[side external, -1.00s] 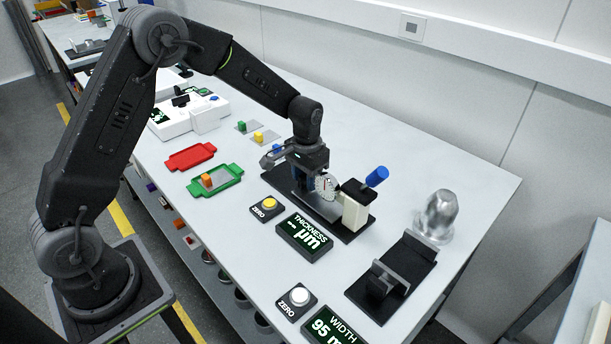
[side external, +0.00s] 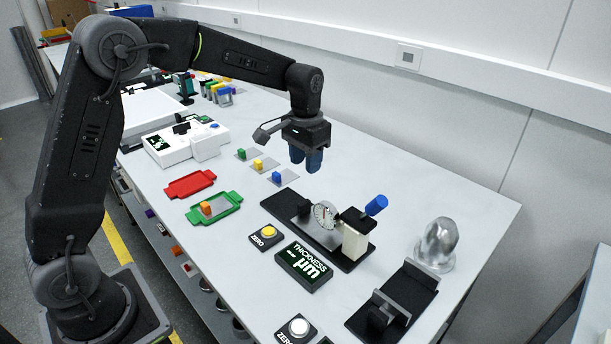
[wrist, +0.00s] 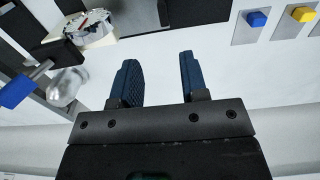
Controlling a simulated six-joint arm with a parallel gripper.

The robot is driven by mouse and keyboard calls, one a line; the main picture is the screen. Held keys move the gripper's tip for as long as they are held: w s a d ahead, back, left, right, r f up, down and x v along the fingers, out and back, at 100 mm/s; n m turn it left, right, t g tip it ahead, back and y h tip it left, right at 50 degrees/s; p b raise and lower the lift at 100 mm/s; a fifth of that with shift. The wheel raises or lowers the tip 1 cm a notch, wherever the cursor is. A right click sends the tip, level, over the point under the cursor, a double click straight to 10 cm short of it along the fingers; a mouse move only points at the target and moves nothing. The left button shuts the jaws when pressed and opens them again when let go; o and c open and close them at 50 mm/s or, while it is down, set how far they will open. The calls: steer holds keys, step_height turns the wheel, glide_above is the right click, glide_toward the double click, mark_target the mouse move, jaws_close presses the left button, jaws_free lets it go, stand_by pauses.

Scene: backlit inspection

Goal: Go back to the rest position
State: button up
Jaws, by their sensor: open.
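My gripper (side external: 306,161) hangs in the air above the table (side external: 400,180), fingers pointing down. In the wrist view my gripper (wrist: 157,75) shows two blue fingers apart, with only white table between them. The thickness gauge (side external: 325,215), with its round dial and blue-handled lever, stands on the table below and in front of my gripper, clear of it. Part of the gauge also shows at the upper left of the wrist view (wrist: 92,28). Nothing is held.
Blue (side external: 277,178), yellow (side external: 258,166) and green (side external: 241,154) blocks sit on grey pads left of my gripper. A green tray (side external: 228,207) holds an orange block beside an empty red tray (side external: 191,184). A shiny metal dome (side external: 437,242) stands at the right. The wall is behind.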

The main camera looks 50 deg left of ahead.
steer(key=shift+r, duration=0.4)
steer(key=s+d+r+t, duration=0.2)
steer(key=s+r, duration=0.6)
steer(key=s, duration=0.3)
steer(key=s+t, duration=0.3)
steer(key=s, duration=1.2)
steer(key=shift+s+d+f+t, duration=0.3)
steer(key=shift+s+d+f, duration=0.05)
steer(key=shift+d+f, duration=0.1)
steer(key=shift+o, duration=0.4)
steer(key=shift+r, duration=0.1)
